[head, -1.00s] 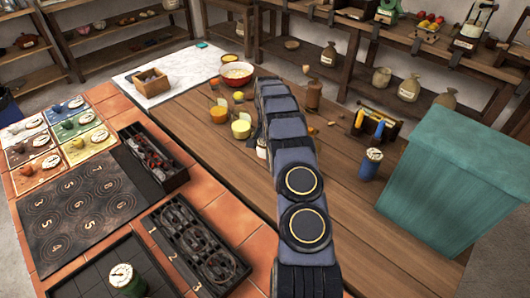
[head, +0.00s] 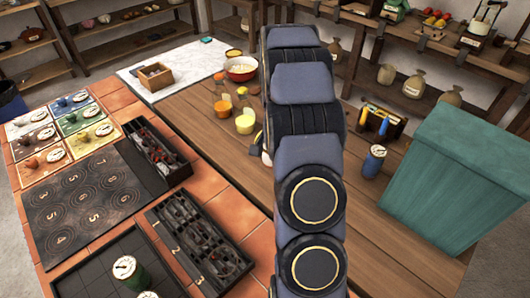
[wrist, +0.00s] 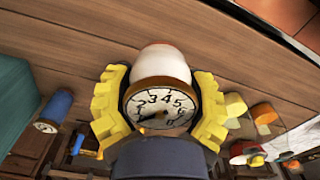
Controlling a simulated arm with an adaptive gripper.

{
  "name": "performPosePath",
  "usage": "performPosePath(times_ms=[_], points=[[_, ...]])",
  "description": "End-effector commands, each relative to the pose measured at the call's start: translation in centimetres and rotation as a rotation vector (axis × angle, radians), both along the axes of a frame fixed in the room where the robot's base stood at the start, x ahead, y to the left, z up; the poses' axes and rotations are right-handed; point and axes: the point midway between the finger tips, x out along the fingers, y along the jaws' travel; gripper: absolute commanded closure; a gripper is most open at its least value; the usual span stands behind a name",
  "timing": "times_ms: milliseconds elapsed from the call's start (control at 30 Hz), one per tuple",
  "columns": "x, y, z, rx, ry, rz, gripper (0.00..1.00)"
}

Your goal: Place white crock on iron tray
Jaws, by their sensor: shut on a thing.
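My gripper (wrist: 160,90) has its yellow fingers closed on both sides of the white crock (wrist: 163,62), whose dial-marked face is toward the wrist camera. In the head view my arm hides most of the gripper, and only a bit of the white crock (head: 266,158) shows at its left edge, over the wooden table. A dark tray with a square grid (head: 84,279), likely the iron tray, lies on the tiles at the lower left. A green crock with a dial (head: 128,270) stands on it, and another dial shows at the bottom edge.
A numbered black board (head: 90,215), an open dark box (head: 160,155) and a slotted box marked 1, 2, 3 (head: 198,250) lie on the tiles. Orange and yellow jars and a bowl (head: 240,72) stand beyond. A blue crock (head: 373,160) and a teal bin (head: 460,185) are right.

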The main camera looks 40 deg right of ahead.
Motion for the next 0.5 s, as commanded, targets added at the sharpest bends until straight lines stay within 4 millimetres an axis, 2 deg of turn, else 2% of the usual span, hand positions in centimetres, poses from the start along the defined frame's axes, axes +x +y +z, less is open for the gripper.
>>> performPosePath(times_ms=[367, 467, 500], points=[[-0.1, 0.9, 0.3, 0.0, 0.0, 0.012, 0.73], [1.1, 2.6, 0.4, 0.001, -0.001, 0.055, 0.73], [1.8, 3.8, 0.4, 0.001, -0.001, 0.084, 0.73]])
